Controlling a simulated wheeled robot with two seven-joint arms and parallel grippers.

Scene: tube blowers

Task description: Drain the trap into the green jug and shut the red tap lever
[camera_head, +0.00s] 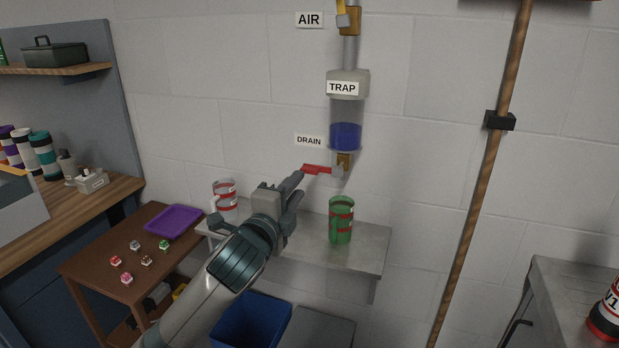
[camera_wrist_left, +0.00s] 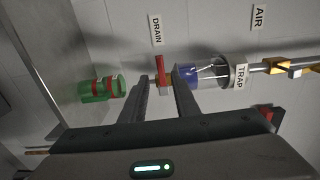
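The trap (camera_head: 346,118) hangs on the wall, its clear bowl holding blue liquid in the lower part; it also shows in the left wrist view (camera_wrist_left: 208,73). Below it, the red tap lever (camera_head: 317,169) points left, roughly level, from a brass drain valve (camera_head: 343,162). The green jug (camera_head: 341,222) stands upright on the shelf under the drain; its contents cannot be made out. My left gripper (camera_head: 298,184) is just left of and below the lever. In the left wrist view it is open and empty, with the lever (camera_wrist_left: 160,68) showing beyond the gap between its fingers.
A grey wall shelf (camera_head: 370,252) carries the jug and a clear red-banded jug (camera_head: 225,197) behind my left arm. A brown table (camera_head: 90,262) with a purple tray (camera_head: 174,219) stands left. A blue bin (camera_head: 250,322) is below. A wooden pole (camera_head: 480,180) stands right.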

